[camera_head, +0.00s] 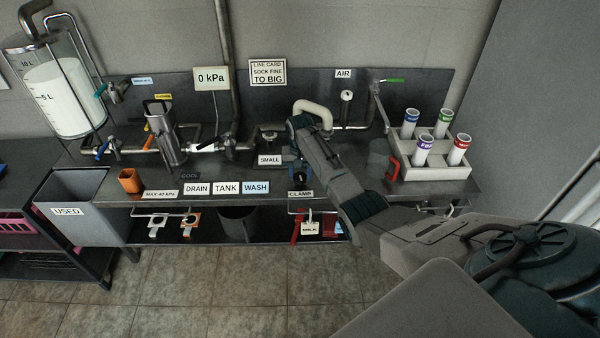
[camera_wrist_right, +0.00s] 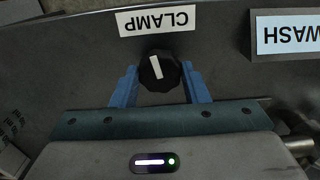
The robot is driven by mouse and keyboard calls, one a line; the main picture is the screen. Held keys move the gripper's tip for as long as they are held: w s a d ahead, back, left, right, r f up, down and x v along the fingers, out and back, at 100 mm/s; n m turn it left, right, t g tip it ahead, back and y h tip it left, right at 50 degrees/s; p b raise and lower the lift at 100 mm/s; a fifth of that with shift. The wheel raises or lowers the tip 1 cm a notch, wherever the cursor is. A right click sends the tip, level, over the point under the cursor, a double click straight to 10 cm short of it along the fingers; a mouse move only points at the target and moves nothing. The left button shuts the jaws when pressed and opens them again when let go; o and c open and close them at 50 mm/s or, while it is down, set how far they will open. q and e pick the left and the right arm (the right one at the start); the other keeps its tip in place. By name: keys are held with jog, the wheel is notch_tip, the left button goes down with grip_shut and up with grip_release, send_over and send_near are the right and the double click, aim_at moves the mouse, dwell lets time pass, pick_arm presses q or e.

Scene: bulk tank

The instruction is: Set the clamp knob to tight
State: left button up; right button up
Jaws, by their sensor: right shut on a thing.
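The clamp knob (camera_wrist_right: 159,71) is a round black knob with a white pointer line. It sits beside the white CLAMP label (camera_wrist_right: 158,20), which reads upside down in the wrist view. The pointer is slightly tilted, its upper end leaning left of straight toward the label. My right gripper (camera_wrist_right: 160,76) has its two blue fingers on either side of the knob and is shut on it. In the head view the CLAMP label (camera_head: 300,194) is on the bench's front edge, and my right arm covers much of the area around the knob. My left gripper is not in view.
The WASH label (camera_head: 256,187) is left of the knob. A SMALL sign (camera_head: 269,160) stands on the bench behind it. A rack (camera_head: 435,165) with several tubes stands at the right. A MILK tag (camera_head: 310,229) hangs below.

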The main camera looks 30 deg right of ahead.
jog(key=n+p, duration=0.1)
jog(key=n, duration=0.2)
jog(key=shift+r, duration=0.15)
jog(key=n+p, duration=0.1)
jog(key=n, duration=0.2)
jog(key=shift+n+p, duration=0.3)
jog(key=shift+n, duration=0.1)
jog(key=n, duration=0.3)
jog(key=shift+n+p, duration=0.35)
jog(key=shift+n, duration=0.05)
jog(key=n, duration=0.4)
jog(key=shift+p, duration=0.3)
jog(key=n, duration=0.8)
jog(key=shift+n, duration=0.3)
jog(key=n, duration=0.4)
jog(key=shift+n, duration=0.3)
jog(key=n, duration=0.4)
